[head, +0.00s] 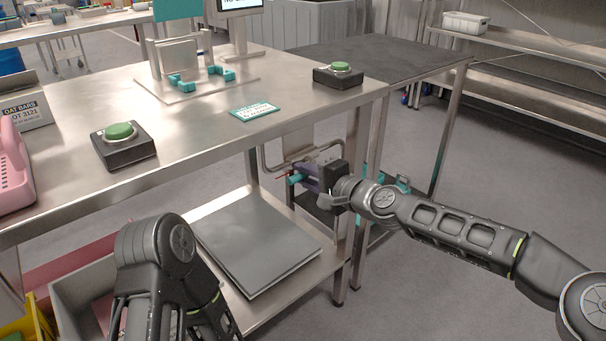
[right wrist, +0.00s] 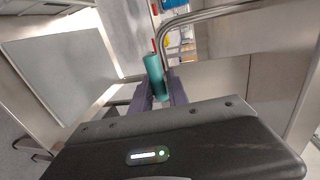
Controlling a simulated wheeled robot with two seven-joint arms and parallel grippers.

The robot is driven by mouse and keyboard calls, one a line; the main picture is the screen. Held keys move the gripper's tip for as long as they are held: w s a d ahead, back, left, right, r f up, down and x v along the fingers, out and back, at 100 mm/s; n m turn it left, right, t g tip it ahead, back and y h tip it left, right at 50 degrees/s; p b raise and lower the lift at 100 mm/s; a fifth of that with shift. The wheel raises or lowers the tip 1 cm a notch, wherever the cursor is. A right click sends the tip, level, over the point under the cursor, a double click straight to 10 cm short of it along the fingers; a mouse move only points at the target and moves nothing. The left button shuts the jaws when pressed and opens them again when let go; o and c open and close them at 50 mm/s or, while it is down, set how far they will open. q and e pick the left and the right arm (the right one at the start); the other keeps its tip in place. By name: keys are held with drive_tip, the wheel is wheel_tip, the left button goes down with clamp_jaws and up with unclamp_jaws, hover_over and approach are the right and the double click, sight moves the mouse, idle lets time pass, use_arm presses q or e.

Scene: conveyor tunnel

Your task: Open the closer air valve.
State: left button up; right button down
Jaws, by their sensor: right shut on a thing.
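The air valve's teal handle (head: 294,179) is under the table's right end, beside a bent metal pipe (head: 264,157). In the right wrist view the teal handle (right wrist: 156,77) is a short cylinder with a thin red piece at its upper end. My right gripper (head: 307,174) reaches it from the right, and its purple fingers (right wrist: 158,92) are shut on the handle from both sides. The handle's far side and its joint with the pipe are partly hidden. Another teal part (head: 403,183) shows just behind my right wrist. My left arm shows at the bottom, but its gripper is not visible.
The steel table (head: 210,130) carries two green push buttons (head: 120,132) (head: 340,68), a teal label card (head: 254,111) and a fixture (head: 200,80). A grey panel (head: 255,240) lies on the lower shelf. Table legs stand close to my right gripper. Open floor lies at right.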

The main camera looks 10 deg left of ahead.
drive_tip(key=shift+w+d+f, duration=0.1)
drive_tip(key=shift+d+f, duration=0.05)
drive_tip(key=shift+f, duration=0.15)
drive_tip(key=c, duration=1.6)
unclamp_jaws()
drive_tip(key=shift+o, duration=1.3)
drive_tip(key=shift+r, duration=0.15)
drive_tip(key=p+v, duration=0.1)
drive_tip(key=v, duration=0.6)
drive_tip(key=shift+s+d, duration=0.25)
drive_tip(key=shift+s, duration=0.05)
